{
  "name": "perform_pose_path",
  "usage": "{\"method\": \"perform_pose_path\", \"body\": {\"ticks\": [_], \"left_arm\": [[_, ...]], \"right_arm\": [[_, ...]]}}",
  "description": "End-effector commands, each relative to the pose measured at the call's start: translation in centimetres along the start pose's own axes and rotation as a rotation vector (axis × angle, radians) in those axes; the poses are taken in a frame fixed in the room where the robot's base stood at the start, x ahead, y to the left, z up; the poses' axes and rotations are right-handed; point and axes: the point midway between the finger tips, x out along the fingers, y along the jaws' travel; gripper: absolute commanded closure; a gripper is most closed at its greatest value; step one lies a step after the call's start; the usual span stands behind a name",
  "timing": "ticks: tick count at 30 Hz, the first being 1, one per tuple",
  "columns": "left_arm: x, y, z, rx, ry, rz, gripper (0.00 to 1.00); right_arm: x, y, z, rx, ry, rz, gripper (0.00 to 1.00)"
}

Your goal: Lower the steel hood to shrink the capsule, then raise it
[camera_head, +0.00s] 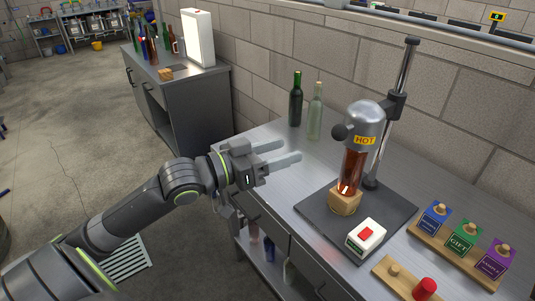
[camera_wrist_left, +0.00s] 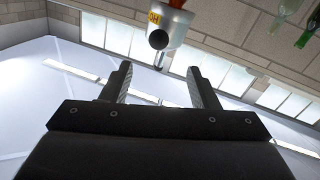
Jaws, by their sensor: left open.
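The steel hood (camera_head: 364,122) is a grey metal cap with a yellow HOT label and a black knob (camera_head: 339,132) on its left side. It is carried on a post (camera_head: 387,130). A reddish-brown bottle (camera_head: 352,172) stands upright in a wooden block (camera_head: 344,202) under the hood. Its top and capsule are hidden. My left gripper (camera_head: 291,151) is open and empty, left of the knob and apart from it. In the left wrist view the hood (camera_wrist_left: 174,32) and knob (camera_wrist_left: 158,40) show beyond the open fingers. My right gripper is not in view.
A white box with a red button (camera_head: 366,236) sits on the dark base plate (camera_head: 395,217). Green (camera_head: 296,100) and clear (camera_head: 315,112) bottles stand at the back. Blue, green and purple boxes stand on a wooden tray (camera_head: 443,252) at right. A red knob (camera_head: 425,289) is in front.

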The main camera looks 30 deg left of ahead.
Motion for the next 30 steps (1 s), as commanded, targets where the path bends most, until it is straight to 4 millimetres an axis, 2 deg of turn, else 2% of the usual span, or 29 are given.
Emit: {"method": "perform_pose_path", "body": {"ticks": [3, 9, 30], "left_arm": [[-1.2, -0.1, -0.1, 0.002, -0.005, -0.006, 0.45], [-2.3, 0.0, 0.0, 0.001, -0.004, -0.001, 0.45], [-2.5, 0.0, 0.0, -0.001, -0.002, 0.001, 0.45]], "right_arm": [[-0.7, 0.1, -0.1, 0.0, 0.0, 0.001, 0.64], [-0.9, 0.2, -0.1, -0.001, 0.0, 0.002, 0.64], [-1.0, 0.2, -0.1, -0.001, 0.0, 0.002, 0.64]]}}
